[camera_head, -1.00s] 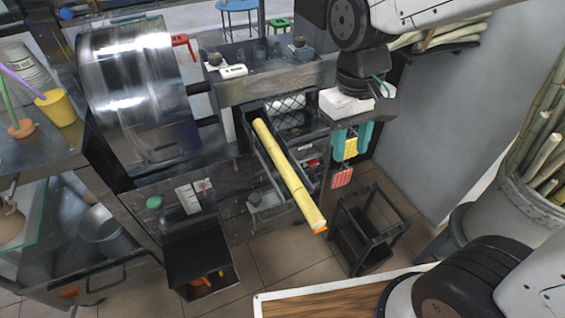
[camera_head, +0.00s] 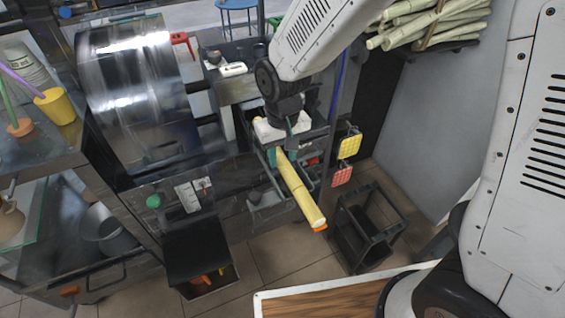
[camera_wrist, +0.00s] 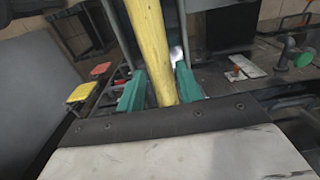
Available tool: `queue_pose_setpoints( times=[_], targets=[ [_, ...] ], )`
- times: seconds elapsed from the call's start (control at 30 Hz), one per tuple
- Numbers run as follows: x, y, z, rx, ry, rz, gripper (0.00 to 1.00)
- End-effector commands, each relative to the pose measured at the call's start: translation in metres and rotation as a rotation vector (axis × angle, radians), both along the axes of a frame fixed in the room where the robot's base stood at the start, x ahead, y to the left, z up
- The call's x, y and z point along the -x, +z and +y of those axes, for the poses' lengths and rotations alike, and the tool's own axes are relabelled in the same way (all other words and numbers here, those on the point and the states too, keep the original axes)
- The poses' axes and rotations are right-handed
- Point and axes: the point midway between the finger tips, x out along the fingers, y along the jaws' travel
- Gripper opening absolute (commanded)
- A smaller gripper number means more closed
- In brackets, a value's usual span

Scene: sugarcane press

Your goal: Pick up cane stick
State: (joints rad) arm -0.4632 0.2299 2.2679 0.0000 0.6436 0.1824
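The yellow cane stick (camera_head: 302,193) lies sloping in the metal chute of the press, its orange-tipped lower end sticking out toward the floor. Its upper part is hidden under my gripper (camera_head: 279,158) in the head view. In the wrist view the cane stick (camera_wrist: 151,45) runs between the two green fingers of my gripper (camera_wrist: 160,92). The fingers stand apart on either side of the stick, with a small gap visible, so the gripper looks open around it.
A yellow pad (camera_head: 349,146) and a red pad (camera_head: 341,176) stick out just right of the chute. A black stand (camera_head: 366,232) is on the floor at the right. The big metal drum (camera_head: 137,95) is at the left. Cut canes (camera_head: 425,22) lie on a rack at the upper right.

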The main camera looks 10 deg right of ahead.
Motion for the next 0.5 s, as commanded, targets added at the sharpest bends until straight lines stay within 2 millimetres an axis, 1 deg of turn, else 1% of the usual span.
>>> queue_pose_setpoints(
  times=[0.03, 0.13, 0.37, 0.47, 0.5],
  targets=[
    [0.0004, -0.0068, -0.0003, 0.002, 0.0, 0.003, 0.36],
    [0.0004, -0.0143, -0.0004, 0.001, 0.0, 0.002, 0.36],
    [0.0002, -0.0154, -0.0005, 0.0, 0.0, 0.0, 0.36],
    [0.0002, -0.0153, -0.0005, 0.0, 0.0, 0.0, 0.11],
    [0.0002, -0.0153, -0.0005, 0.0, 0.0, 0.0, 0.0]
  ],
)
